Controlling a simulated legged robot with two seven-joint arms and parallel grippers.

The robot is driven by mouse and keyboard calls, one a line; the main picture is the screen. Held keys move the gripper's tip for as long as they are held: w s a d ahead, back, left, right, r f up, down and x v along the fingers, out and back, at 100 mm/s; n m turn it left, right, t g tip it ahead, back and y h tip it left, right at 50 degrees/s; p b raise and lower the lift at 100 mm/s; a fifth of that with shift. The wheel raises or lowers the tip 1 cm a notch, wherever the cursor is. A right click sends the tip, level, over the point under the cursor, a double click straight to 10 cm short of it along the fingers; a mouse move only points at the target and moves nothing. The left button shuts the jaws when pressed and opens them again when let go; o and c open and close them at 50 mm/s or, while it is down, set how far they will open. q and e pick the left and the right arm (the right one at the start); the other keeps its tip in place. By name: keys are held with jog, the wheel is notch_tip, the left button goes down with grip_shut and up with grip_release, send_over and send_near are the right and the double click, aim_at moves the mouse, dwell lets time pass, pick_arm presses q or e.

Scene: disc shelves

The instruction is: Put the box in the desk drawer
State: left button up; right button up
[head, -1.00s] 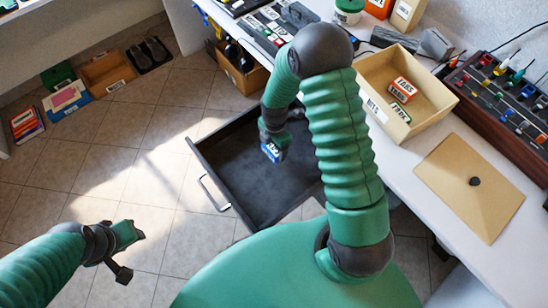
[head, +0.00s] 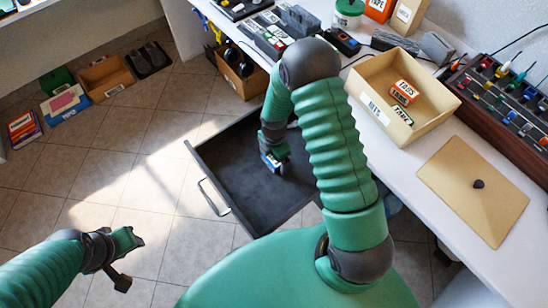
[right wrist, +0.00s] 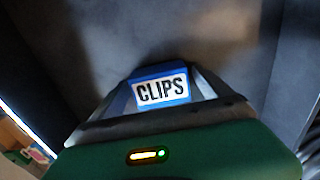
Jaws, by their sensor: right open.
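The desk drawer (head: 236,166) is pulled out, dark inside, with a bar handle on its front. My right gripper (head: 272,166) is down inside the drawer. The small blue box (head: 270,160) is at its fingertips, mostly hidden by the gripper in the head view. In the right wrist view the box (right wrist: 162,88) shows a white "CLIPS" label and lies between the open fingers. I cannot tell whether the fingers touch it. My left gripper (head: 130,261) is open and empty over the floor at the lower left.
The white desk holds an open tan bin (head: 440,122) with two small labelled boxes, its lid (head: 472,200) and a dark tool rack (head: 512,108). Several bins and shoes stand on the floor at the upper left. The tiled floor left of the drawer is clear.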

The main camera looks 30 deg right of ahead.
notch_tip(320, 180, up, 12)
jog(key=p, duration=0.4)
jog(key=s+a+r+m+t, duration=0.1)
jog(key=s+a+r+m, duration=0.3)
jog(key=m, duration=0.5)
jog(key=s+a+r+m+t, duration=0.1)
jog(key=s+a+r+m, duration=0.3)
jog(key=r+m, duration=0.3)
jog(key=s+m, duration=0.1)
jog(key=m, duration=0.1)
jog(key=shift+s+r+m+t, duration=0.2)
jog(key=shift+r+m+t, duration=0.1)
jog(key=shift+r+m, duration=0.1)
jog(key=shift+d, duration=0.1)
